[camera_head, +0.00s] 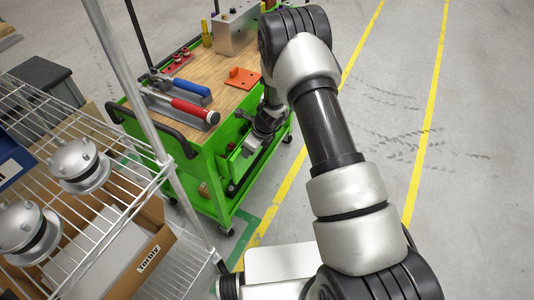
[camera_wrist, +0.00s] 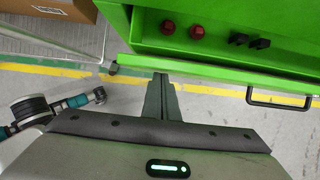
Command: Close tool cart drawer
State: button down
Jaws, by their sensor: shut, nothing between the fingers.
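The green tool cart (camera_head: 190,150) stands in the middle of the head view with a wooden top. Its drawer (camera_head: 232,166) is pulled out on the side by my arm, and my gripper (camera_head: 250,148) is in front of it. In the wrist view the open green drawer (camera_wrist: 225,62) shows two red round pieces and two black pieces inside. A black bar handle (camera_wrist: 280,104) is on its front, to the right of my fingers. My gripper (camera_wrist: 161,77) is shut and empty, its tips at the drawer's front edge. I cannot tell whether they touch it.
A wire shelf (camera_head: 95,190) with metal parts and a cardboard box (camera_head: 155,255) stands at the left, close to the cart. Tools with red and blue handles lie on the cart top. The grey floor with yellow lines (camera_head: 423,130) is clear at the right.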

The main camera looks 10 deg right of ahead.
jog(key=w+a+p, duration=0.1)
jog(key=w+a, duration=0.3)
jog(key=a, duration=0.2)
